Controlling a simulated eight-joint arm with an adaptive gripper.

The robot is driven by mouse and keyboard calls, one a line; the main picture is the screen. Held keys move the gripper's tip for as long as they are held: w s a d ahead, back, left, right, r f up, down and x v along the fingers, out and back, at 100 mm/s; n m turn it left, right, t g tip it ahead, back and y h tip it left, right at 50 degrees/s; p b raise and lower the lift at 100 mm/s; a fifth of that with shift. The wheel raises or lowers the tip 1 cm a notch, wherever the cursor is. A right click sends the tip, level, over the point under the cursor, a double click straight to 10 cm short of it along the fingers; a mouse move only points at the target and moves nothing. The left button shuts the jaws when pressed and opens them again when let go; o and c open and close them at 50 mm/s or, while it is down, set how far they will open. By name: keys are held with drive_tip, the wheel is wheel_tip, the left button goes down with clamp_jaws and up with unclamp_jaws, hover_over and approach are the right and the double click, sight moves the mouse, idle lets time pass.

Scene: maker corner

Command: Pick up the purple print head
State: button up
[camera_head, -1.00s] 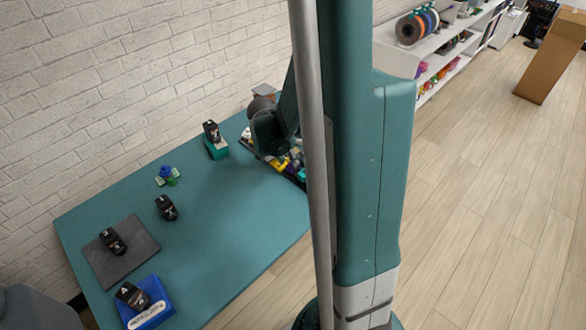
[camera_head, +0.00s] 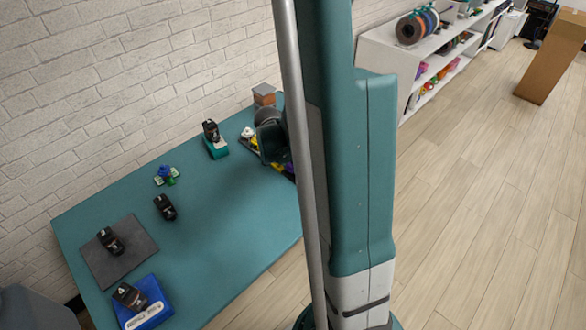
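I cannot make out the purple print head for certain. A dark tray (camera_head: 246,146) of small coloured parts, white and yellow among them, lies at the far right end of the teal table. A small purple patch shows at its right edge, too small to identify. My arm and column hide most of the tray. Part of my arm is over the tray, but my gripper's fingers do not show, so its hold on anything is hidden.
Black devices stand on a teal block (camera_head: 217,148), on the bare table (camera_head: 235,210), on a grey mat (camera_head: 138,234) and on a blue box (camera_head: 154,296). Blue and green parts (camera_head: 166,174) lie near the wall. A wooden box (camera_head: 264,95) stands at the back corner.

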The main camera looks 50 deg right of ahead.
idle(0.5)
drive_tip(key=c, duration=0.5)
drive_tip(key=shift+r, duration=0.2)
drive_tip(key=shift+r+p, duration=1.15)
drive_tip(key=shift+r, duration=3.65)
